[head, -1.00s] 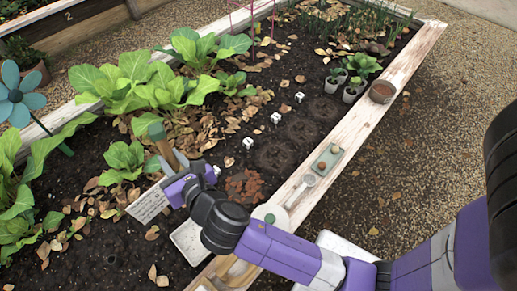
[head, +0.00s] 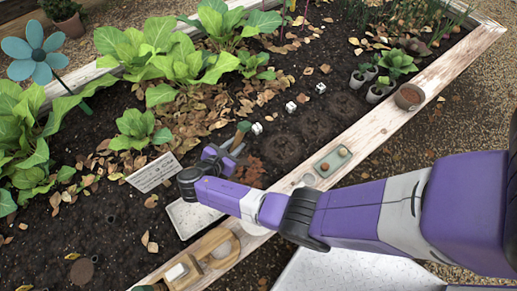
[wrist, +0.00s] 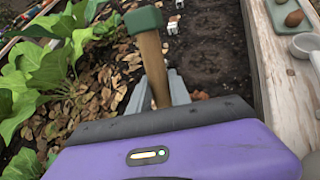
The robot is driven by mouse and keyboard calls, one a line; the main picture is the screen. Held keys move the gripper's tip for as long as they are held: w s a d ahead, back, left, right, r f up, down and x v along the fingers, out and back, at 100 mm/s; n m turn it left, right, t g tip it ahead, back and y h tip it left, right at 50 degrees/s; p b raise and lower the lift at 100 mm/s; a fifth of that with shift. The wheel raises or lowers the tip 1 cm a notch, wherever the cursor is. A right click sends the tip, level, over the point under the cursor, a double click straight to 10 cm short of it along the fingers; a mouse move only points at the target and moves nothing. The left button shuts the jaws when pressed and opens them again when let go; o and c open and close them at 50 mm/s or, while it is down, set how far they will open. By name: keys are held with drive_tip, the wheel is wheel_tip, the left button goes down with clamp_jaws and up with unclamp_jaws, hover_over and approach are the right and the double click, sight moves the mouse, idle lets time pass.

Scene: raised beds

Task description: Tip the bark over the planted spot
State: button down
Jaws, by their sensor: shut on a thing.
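My gripper (head: 229,154) is shut on a wooden handle (head: 240,138) with a green end cap. The handle also stands up between the grey fingers in the wrist view (wrist: 154,62). Whatever is at its lower end is hidden by my gripper. A reddish-brown patch (head: 252,170) that looks like bark lies on the soil just right of my gripper; part of it shows in the wrist view (wrist: 198,95). Round dark patches (head: 282,146) that look like planted spots lie up and right, beside small white cube markers (head: 257,128).
The bed's wooden rim (head: 375,135) carries a green tray (head: 332,161), a brown bowl (head: 408,97) and a wooden holder (head: 203,262). A white tray (head: 190,218) and a label card (head: 153,172) are near my gripper. Leafy plants (head: 150,55) fill the left.

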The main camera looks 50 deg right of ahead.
drive_tip(key=s+d+f+m+g+y+p, duration=0.1)
drive_tip(key=s+d+m+y+p, duration=0.2)
drive_tip(key=s+m+y+p, duration=0.1)
drive_tip(key=s+d+f+m+g+y+p, duration=0.1)
drive_tip(key=s+d+m+y+p, duration=0.3)
drive_tip(key=s, duration=0.3)
drive_tip(key=shift+s+f+p, duration=0.15)
drive_tip(key=shift+f+p, duration=0.25)
idle(0.4)
